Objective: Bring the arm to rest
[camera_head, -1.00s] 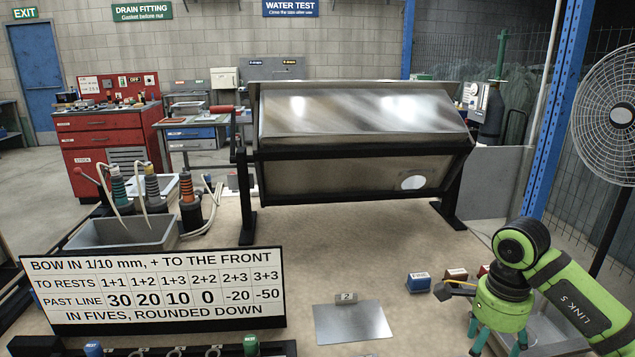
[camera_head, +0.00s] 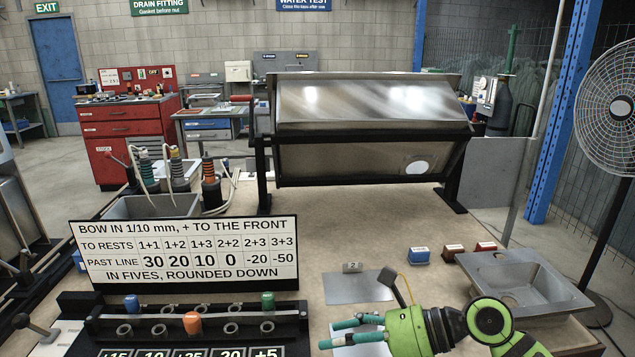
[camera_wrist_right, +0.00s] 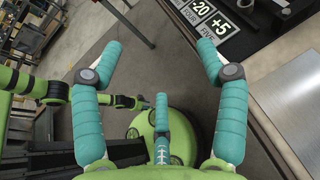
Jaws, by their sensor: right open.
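My right gripper (camera_head: 331,334) is low in the head view, its arm coming in from the lower right. Its teal fingers point left, above the front part of the bench near a small metal plate (camera_head: 350,287). In the right wrist view the fingers of the right gripper (camera_wrist_right: 157,55) stand wide apart with nothing between them. Green arm parts of mine show at the left of that view. My left gripper is not seen in the head view.
A metal sink (camera_head: 520,283) sits right of my right arm. A peg board (camera_head: 165,325) and bow sign (camera_head: 185,251) stand to the left. Small blue, brown and red blocks (camera_head: 420,255) lie behind the gripper. A large sheet-metal piece on a black stand (camera_head: 365,160) is at the back.

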